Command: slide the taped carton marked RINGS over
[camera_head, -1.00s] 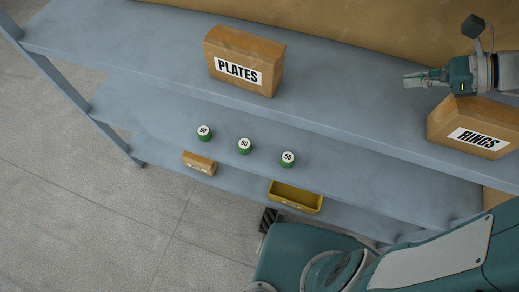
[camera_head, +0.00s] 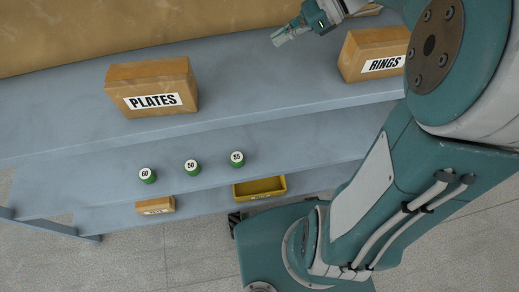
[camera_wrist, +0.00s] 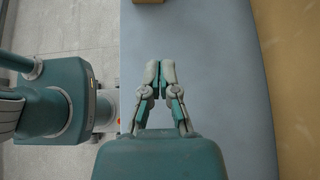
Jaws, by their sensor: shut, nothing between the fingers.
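The taped carton marked RINGS (camera_head: 374,54) stands on the top shelf at the right in the head view, its label facing the front edge. Part of its right side is hidden behind my arm. My gripper (camera_head: 279,41) is shut and empty, above the shelf to the left of the carton and farther back, apart from it. In the wrist view my gripper (camera_wrist: 160,66) has its fingertips together over bare shelf. A small piece of a brown box (camera_wrist: 149,2) shows at the top edge there; I cannot tell which carton it is.
A carton marked PLATES (camera_head: 152,88) stands on the top shelf (camera_head: 250,90) at the left, with clear shelf between the cartons. Green tins marked 60 (camera_head: 147,175), 50 (camera_head: 192,167) and 55 (camera_head: 237,159) stand one shelf lower. Below are a yellow bin (camera_head: 259,188) and a small carton (camera_head: 155,205).

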